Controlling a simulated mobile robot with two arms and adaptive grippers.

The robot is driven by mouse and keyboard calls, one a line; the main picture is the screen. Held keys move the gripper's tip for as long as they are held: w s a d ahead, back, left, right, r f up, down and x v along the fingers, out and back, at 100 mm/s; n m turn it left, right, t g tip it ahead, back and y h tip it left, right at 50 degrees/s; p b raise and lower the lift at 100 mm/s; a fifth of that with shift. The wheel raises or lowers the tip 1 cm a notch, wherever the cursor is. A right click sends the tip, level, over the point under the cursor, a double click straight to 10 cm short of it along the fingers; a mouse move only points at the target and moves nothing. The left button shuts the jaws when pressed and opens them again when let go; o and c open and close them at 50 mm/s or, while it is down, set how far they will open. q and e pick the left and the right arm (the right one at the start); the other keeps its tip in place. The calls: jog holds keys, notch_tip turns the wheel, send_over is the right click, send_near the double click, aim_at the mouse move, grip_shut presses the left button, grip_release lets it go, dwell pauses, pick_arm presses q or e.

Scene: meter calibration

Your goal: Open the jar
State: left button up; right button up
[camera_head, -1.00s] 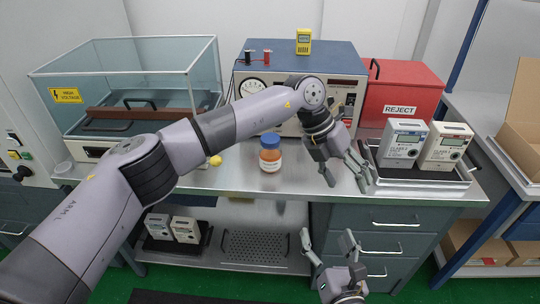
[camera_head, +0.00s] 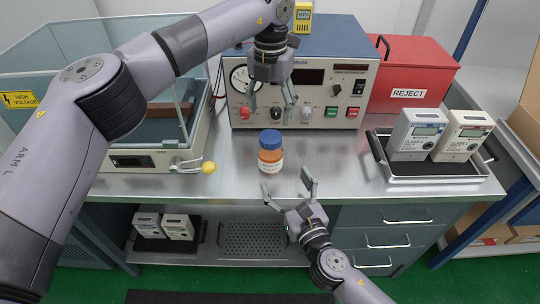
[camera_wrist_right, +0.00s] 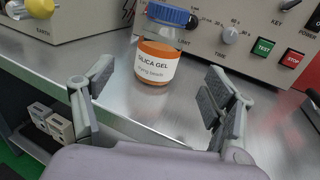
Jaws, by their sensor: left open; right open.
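The jar (camera_head: 270,156) stands upright on the metal bench, with a blue lid (camera_head: 270,139) on it and orange contents. In the right wrist view the jar (camera_wrist_right: 157,64) shows a white label reading silica gel, and its blue lid (camera_wrist_right: 170,15) is on. My left gripper (camera_head: 270,104) is open and empty, pointing down above and behind the jar, in front of the instrument panel. My right gripper (camera_head: 286,186) is open and empty at the bench's front edge, its fingers pointing toward the jar. The jar is beyond its fingertips, apart from them.
A blue test instrument (camera_head: 333,83) stands behind the jar. A tray (camera_head: 437,172) with two meters is at right, below a red reject box (camera_head: 414,75). A glass-walled case (camera_head: 160,158) with a yellow knob (camera_head: 208,167) is at left. Bench space beside the jar is clear.

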aim_at(274, 160)
jog(key=x, duration=1)
jog(key=shift+w+a+f, duration=0.1)
jog(key=shift+w+a, duration=0.05)
jog(key=shift+w, duration=0.25)
jog(key=shift+c, duration=0.2)
